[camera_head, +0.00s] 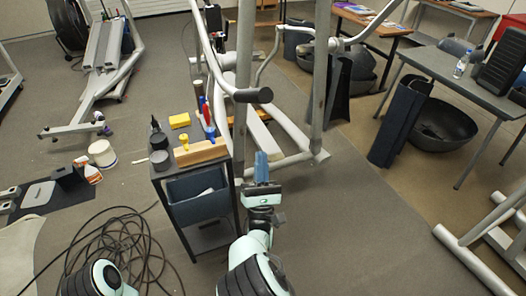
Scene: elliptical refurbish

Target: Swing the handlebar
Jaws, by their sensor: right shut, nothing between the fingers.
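The elliptical machine stands at the upper centre of the head view. Its grey handlebar (213,58) curves down toward me and ends in a black grip (252,95). A second handlebar (357,37) extends to the upper right. My right gripper (261,160) is shut and empty, with its blue-grey fingers pointing up the picture. It appears below the black grip and apart from it. Only a mint and black part of my left arm shows at the bottom left; the left gripper is out of view.
A small black cart (198,196) with tools and a yellow sponge (180,120) stands just left of my right gripper. A coiled black cable (118,245) lies on the floor at lower left. A table (455,72) stands at the right. The floor at lower right centre is clear.

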